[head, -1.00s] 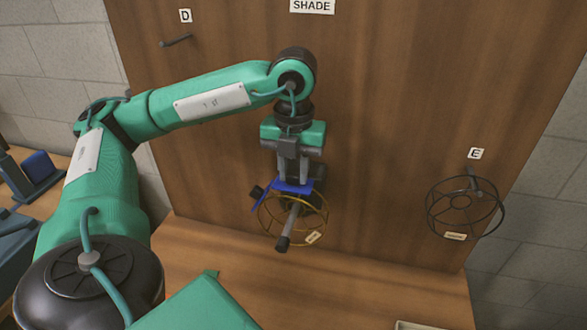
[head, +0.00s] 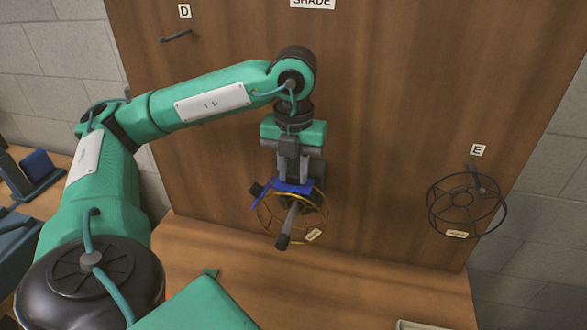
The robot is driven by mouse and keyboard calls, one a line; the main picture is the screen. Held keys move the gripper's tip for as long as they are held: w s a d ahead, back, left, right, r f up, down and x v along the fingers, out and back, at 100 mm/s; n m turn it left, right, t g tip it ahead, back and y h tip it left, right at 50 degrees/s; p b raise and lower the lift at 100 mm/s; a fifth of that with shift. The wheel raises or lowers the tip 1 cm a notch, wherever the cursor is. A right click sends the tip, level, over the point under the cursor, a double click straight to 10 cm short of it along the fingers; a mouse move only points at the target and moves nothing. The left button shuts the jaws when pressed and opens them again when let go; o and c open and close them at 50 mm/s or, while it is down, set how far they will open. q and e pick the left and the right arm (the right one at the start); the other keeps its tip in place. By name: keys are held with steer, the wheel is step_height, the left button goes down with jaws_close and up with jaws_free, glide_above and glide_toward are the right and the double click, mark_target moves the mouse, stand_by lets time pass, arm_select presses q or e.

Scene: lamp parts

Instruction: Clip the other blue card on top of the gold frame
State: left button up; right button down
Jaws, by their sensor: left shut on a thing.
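The gold frame (head: 264,229) is a round wire frame at the middle of the wooden board. A grey peg with a dark tip sticks out through it toward me. My left gripper (head: 294,180) points down just above the frame and is shut on a blue card (head: 296,187). The card lies across the top of the frame; I cannot tell whether it is clipped there. Another blue card (head: 261,194) sits tilted at the frame's upper left side. My right gripper is not in view.
A black wire frame (head: 430,211) hangs at the right under label E (head: 478,150). An empty peg (head: 175,36) is at the upper left under label D. A blue item (head: 38,167) stands in a dark holder at the far left. The wooden ledge (head: 330,290) below is mostly bare.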

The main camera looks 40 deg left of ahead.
arm_select(q)
steer(key=shift+w, duration=0.1)
stand_by(0.3)
steer(key=o, duration=1)
steer(key=shift+r, duration=0.35)
step_height(320, 180, up, 6)
steer(key=shift+f, duration=0.25)
step_height(320, 180, up, 8)
steer(key=p, duration=0.3)
steer(key=shift+f, duration=0.15)
